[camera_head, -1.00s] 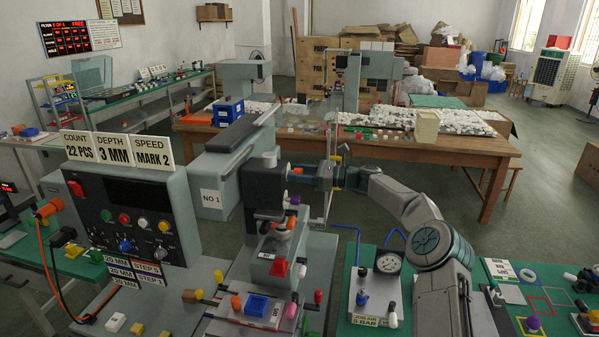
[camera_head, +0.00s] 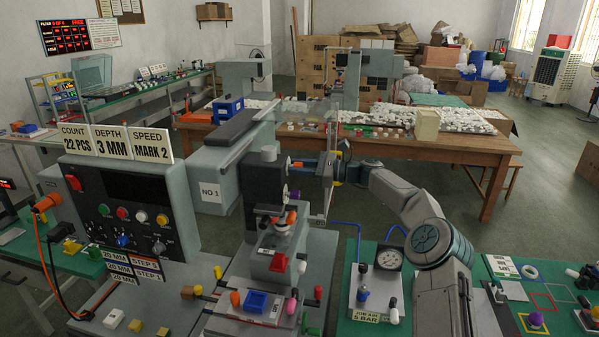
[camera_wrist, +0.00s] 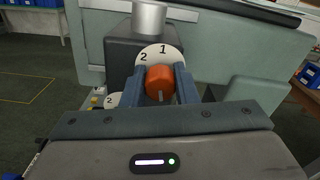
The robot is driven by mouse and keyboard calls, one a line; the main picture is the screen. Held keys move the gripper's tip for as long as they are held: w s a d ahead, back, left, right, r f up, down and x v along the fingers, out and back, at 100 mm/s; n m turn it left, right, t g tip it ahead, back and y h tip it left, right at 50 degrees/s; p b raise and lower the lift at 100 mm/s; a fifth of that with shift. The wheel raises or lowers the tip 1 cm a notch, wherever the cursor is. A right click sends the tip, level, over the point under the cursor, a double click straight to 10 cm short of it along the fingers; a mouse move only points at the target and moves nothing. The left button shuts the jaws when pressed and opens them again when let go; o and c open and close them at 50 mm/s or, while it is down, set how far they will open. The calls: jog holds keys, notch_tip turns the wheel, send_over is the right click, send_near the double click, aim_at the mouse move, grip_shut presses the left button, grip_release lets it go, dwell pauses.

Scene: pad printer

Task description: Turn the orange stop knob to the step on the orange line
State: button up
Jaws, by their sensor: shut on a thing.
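The orange stop knob (camera_wrist: 161,83) sits between the two blue-grey fingers of my gripper (camera_wrist: 161,86) in the wrist view, and the gripper is shut on it. A pale mark shows on the lower part of the knob's face. A white dial plate (camera_wrist: 163,51) behind it shows the numbers 2 and 1 near its top; the fingers and knob hide the rest. In the head view, my gripper (camera_head: 309,166) reaches in from the right to the machine, and only a little of the orange knob (camera_head: 297,164) shows. I cannot make out an orange line on the dial.
The grey machine head marked NO 1 (camera_head: 210,192) stands left of my gripper. Step cards (camera_head: 133,268) hang on the control box. A clear guard panel stands close to my wrist.

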jog(key=n+b, duration=0.1)
jog(key=n, duration=0.1)
jog(key=n+b, duration=0.2)
jog(key=shift+f+n, duration=0.2)
jog(key=shift+n, duration=0.1)
jog(key=n+b, duration=0.2)
jog(key=n, duration=0.2)
jog(key=shift+r+n, duration=0.1)
jog(key=shift+n, duration=0.2)
jog(key=o, duration=1)
jog(key=s+d+b, duration=0.1)
jog(key=d, duration=0.3)
jog(key=d+b, duration=0.1)
jog(key=d, duration=0.4)
jog(key=s+d+b, duration=0.1)
jog(key=d, duration=0.3)
jog(key=shift+s+d, duration=0.35)
